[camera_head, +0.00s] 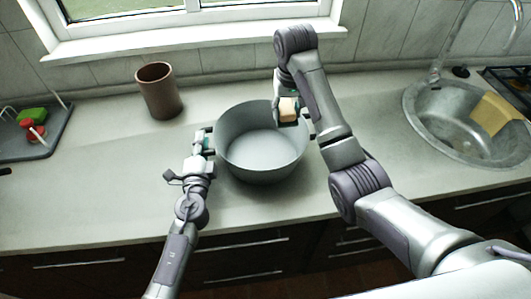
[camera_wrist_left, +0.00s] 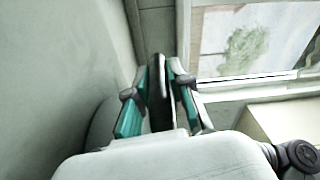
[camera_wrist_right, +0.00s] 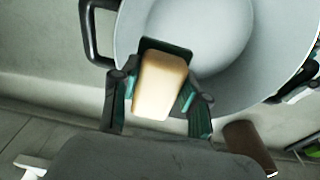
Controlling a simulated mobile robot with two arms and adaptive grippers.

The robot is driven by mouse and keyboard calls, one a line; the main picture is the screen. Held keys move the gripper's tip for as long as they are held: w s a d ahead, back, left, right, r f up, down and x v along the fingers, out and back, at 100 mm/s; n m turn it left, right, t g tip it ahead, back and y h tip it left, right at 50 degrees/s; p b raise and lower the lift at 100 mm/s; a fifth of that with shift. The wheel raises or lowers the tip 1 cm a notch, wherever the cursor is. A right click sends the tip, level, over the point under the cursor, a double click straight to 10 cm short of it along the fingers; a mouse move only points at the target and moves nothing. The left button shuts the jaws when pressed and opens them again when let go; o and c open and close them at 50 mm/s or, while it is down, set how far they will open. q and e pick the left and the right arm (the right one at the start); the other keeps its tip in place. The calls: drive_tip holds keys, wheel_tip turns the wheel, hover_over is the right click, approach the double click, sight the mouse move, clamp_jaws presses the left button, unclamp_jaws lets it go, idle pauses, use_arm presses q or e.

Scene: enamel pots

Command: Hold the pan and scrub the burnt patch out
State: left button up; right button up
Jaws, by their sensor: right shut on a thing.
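The grey pan (camera_head: 262,165) stands upright on the worktop with a dark loop handle on each side. Its pale inside shows in the right wrist view (camera_wrist_right: 210,35); I can make out no dark patch on the visible floor. My left gripper (camera_head: 204,142) is at the pan's left handle, and in the left wrist view its fingers (camera_wrist_left: 160,85) close on both sides of the dark handle (camera_wrist_left: 159,95). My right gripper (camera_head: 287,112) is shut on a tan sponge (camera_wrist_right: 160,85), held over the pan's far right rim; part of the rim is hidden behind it.
A brown cup (camera_head: 159,92) stands behind and left of the pan. A dark tray (camera_head: 30,140) with green and red items is at far left. A sink (camera_head: 465,125) with a yellow cloth (camera_head: 490,113) and a tap (camera_head: 450,40) is at right.

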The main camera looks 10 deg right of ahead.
use_arm(q)
drive_tip(key=o, duration=0.4)
drive_tip(key=s, duration=0.3)
drive_tip(key=s+a, duration=0.1)
drive_tip(key=s, duration=0.7)
drive_tip(key=shift+s+a+f, duration=0.15)
drive_tip(key=shift+s+f, duration=0.05)
drive_tip(key=shift+s, duration=0.05)
drive_tip(key=shift+s+r, duration=0.15)
drive_tip(key=shift+r, duration=0.05)
use_arm(e)
drive_tip(key=shift+r, duration=0.2)
wheel_tip(320, 180, up, 5)
drive_tip(key=p, duration=0.5)
use_arm(q)
wheel_tip(320, 180, up, 6)
drive_tip(key=shift+f, duration=0.2)
use_arm(e)
drive_tip(key=shift+f, duration=0.1)
drive_tip(key=shift+w, duration=0.1)
use_arm(q)
drive_tip(key=shift+a, duration=0.1)
